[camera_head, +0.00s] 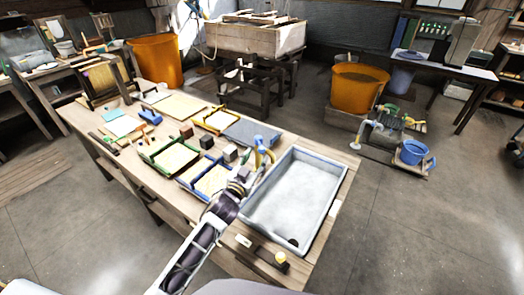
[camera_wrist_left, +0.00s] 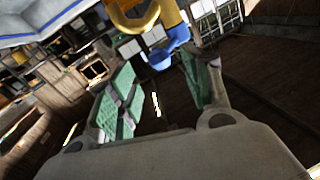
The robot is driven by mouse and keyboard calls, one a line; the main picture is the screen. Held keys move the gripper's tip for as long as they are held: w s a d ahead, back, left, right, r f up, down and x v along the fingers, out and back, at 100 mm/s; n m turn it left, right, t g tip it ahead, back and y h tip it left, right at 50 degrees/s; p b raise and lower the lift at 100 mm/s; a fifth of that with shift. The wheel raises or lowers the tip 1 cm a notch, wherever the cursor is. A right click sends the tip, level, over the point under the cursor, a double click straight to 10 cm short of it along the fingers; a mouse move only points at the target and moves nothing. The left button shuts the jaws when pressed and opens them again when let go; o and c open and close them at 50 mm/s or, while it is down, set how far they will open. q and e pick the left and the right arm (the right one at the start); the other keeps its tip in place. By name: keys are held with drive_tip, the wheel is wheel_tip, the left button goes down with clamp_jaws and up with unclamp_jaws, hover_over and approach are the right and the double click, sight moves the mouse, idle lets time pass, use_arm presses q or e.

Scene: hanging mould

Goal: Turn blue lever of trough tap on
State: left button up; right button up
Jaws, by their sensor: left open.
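The yellow trough tap (camera_head: 263,155) stands at the left edge of the grey-blue trough (camera_head: 335,196) on the workbench. In the left wrist view the curved yellow tap body (camera_wrist_left: 136,18) is at the top, with its blue lever (camera_wrist_left: 170,48) beside it. My left gripper (camera_head: 246,172) is close to the tap in the head view and partly covers its base. In the left wrist view the green-padded fingers (camera_wrist_left: 160,75) are open and empty. The lever shows just beyond the fingertips, and I cannot tell whether they touch. My right gripper is not in view.
Blue, green and yellow framed trays (camera_head: 208,180) and dark blocks stand on the workbench (camera_head: 75,118) left of the tap, close to my left arm.

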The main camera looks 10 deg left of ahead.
sight(260, 152)
use_arm(q)
drive_tip(key=shift+w+d+b, duration=0.15)
drive_tip(key=shift+w, duration=0.5)
drive_tip(key=shift+w+d+b, duration=0.15)
drive_tip(key=shift+w, duration=0.45)
drive_tip(key=shift+w+d, duration=0.15)
drive_tip(key=shift+w, duration=0.75)
drive_tip(key=shift+w+d+b, duration=0.15)
drive_tip(key=shift+w+b, duration=0.3)
drive_tip(key=shift+w, duration=0.65)
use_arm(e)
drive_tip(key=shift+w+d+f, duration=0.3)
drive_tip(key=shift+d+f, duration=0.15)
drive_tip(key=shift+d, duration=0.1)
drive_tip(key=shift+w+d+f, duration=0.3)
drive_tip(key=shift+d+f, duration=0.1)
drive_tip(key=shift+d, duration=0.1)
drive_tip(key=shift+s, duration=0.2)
use_arm(q)
drive_tip(key=shift+c, duration=0.6)
drive_tip(key=c, duration=0.7)
drive_tip(key=shift+d, duration=0.1)
clamp_jaws()
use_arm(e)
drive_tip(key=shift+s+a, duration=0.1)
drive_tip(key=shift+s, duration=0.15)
